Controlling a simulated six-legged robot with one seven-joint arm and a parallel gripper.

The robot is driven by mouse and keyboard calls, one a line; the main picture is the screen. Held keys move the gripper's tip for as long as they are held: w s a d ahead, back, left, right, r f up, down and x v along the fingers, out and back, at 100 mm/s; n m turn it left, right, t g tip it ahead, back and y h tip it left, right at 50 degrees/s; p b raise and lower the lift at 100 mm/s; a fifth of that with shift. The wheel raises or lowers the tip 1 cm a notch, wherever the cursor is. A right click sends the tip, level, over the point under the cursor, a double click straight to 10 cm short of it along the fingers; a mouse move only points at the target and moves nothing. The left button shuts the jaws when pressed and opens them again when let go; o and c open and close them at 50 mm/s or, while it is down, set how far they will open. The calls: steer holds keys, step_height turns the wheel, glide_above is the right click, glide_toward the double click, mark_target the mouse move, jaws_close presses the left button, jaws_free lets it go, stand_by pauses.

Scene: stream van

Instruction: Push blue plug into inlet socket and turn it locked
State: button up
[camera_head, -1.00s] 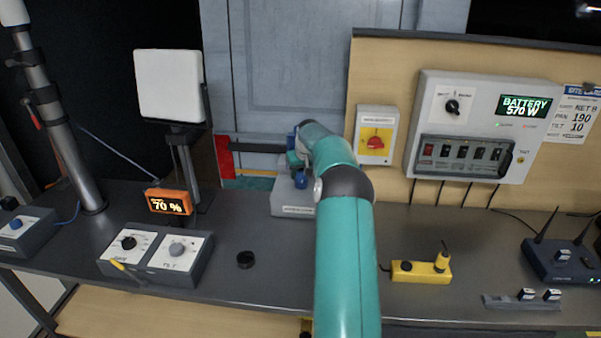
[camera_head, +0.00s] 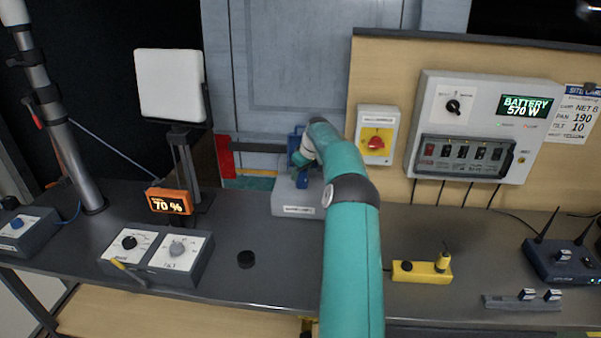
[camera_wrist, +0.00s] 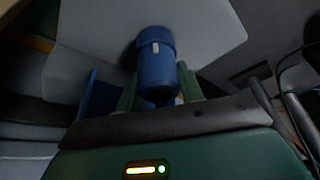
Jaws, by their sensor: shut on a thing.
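My gripper (camera_wrist: 158,88) is shut on the blue plug, with a green finger on either side. The blue plug (camera_wrist: 156,60) is a cylinder with a small white mark on its side. Its far end is against or very near the pale grey inlet box; I cannot tell how deep it sits or whether it is turned. In the head view the grey inlet box (camera_head: 295,205) stands on the bench below my wrist. Blue parts (camera_head: 302,182) show at its top, and a blue piece stands upright behind. My wrist and arm hide most of the socket.
A yellow device (camera_head: 420,270) is at front right.

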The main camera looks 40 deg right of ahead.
steer(key=shift+n+y, duration=0.3)
steer(key=shift+n, duration=0.3)
steer(key=o, duration=1.2)
steer(key=shift+o, duration=0.2)
steer(key=v, duration=1.3)
steer(key=shift+s+r, duration=0.15)
steer(key=shift+r, duration=0.25)
